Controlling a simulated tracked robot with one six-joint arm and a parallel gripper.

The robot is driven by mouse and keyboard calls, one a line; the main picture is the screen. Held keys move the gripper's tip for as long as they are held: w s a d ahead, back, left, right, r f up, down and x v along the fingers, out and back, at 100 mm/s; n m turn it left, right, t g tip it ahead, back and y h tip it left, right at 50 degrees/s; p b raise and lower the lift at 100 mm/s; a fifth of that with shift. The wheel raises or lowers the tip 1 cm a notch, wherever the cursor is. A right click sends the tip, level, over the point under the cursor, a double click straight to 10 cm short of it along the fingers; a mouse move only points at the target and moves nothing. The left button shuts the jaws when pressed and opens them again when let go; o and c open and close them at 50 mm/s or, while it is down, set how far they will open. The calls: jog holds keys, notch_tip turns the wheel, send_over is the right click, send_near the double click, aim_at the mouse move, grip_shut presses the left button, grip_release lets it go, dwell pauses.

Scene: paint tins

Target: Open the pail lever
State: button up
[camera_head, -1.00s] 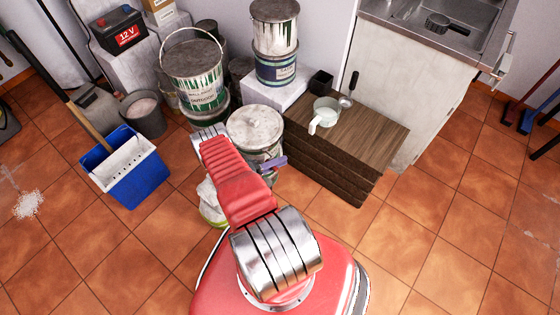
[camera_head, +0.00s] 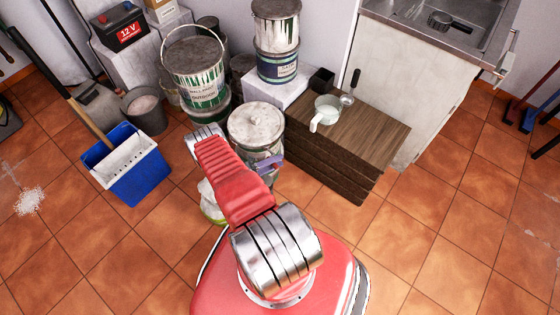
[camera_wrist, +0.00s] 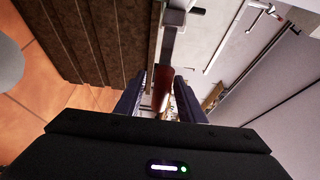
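The lidded grey pail (camera_head: 255,121) stands on the floor beside the wooden stack in the head view. My gripper (camera_head: 271,162) is at its right front side, and its dark purple fingers show there. In the wrist view my gripper (camera_wrist: 160,88) is open, with two fingers apart. A red-brown grip on a grey metal bar, seemingly the pail lever (camera_wrist: 162,80), lies between the fingers. A narrow gap seems to show on each side, so I see no firm hold. The lever cannot be made out in the head view, and my arm hides part of the pail.
The plank stack (camera_head: 330,160) is close on the right, with a white mug (camera_head: 325,112) on top. Other paint tins (camera_head: 194,72) stand behind. A blue bucket (camera_head: 135,175) is at left. Open tiled floor lies at right.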

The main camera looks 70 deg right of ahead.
jog(key=v, duration=1.1)
jog(key=shift+a, duration=0.25)
jog(key=shift+w, duration=0.2)
